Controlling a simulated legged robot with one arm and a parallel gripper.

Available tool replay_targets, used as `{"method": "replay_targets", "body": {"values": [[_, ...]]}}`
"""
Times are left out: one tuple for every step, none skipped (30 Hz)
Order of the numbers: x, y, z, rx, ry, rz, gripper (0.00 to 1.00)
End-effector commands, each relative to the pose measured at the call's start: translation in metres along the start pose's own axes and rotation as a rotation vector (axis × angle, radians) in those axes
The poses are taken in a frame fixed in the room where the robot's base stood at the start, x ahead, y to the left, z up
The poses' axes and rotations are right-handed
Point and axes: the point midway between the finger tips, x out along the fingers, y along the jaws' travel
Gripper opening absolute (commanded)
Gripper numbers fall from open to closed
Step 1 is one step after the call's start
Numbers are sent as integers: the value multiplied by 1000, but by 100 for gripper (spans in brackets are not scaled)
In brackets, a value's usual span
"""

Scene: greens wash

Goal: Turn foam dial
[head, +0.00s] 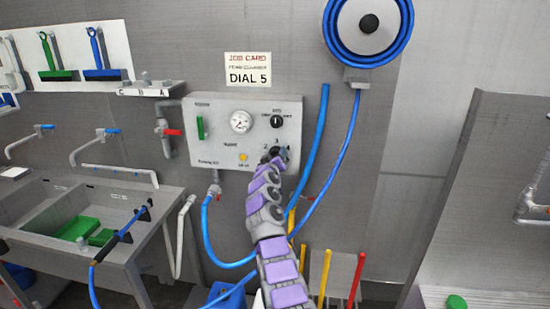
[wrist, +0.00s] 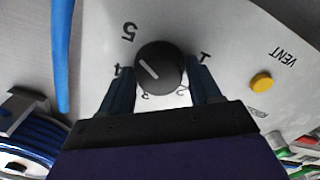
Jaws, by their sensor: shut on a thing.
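The foam dial (wrist: 160,68) is a round black knob on a grey control panel (wrist: 230,35), ringed by printed numbers 1 to 5. Its white line slants toward the upper left in the wrist view, toward the side of the 4 and 5; the exact setting is hard to tell. My gripper (wrist: 162,88) has one finger on each side of the knob and is shut on it. In the head view my gripper (head: 278,155) reaches the panel's lower right and hides most of the dial. A job card (head: 248,70) above the panel reads "DIAL 5".
The panel also carries a gauge (head: 241,122), a green switch (head: 200,128), another black knob (head: 277,121) and a yellow button (wrist: 262,82). Blue hoses (head: 310,150) hang close to its right. A sink (head: 75,215) stands at left.

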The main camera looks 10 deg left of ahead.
Motion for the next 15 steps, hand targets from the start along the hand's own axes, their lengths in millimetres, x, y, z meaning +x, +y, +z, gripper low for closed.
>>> {"method": "replay_targets", "body": {"values": [[0, -8, 6, 14, -11, -9, 32], [0, -8, 6, 23, -11, -9, 32], [0, -8, 6, 33, -11, -9, 33], [0, -8, 6, 40, -11, -9, 33], [0, -8, 6, 45, -11, -9, 33], [0, -7, 6, 51, -11, -9, 33], [0, -7, 6, 55, -10, -9, 33], [0, -7, 6, 58, -10, -9, 33], [0, -7, 6, 62, -10, -9, 33], [0, -7, 5, 63, -10, -9, 33], [0, -7, 5, 65, -9, -9, 33], [0, -7, 5, 65, -9, -9, 33], [0, -7, 5, 66, -9, -9, 33], [0, -7, 5, 66, -8, -9, 33], [0, -7, 4, 66, -8, -8, 33]]}}
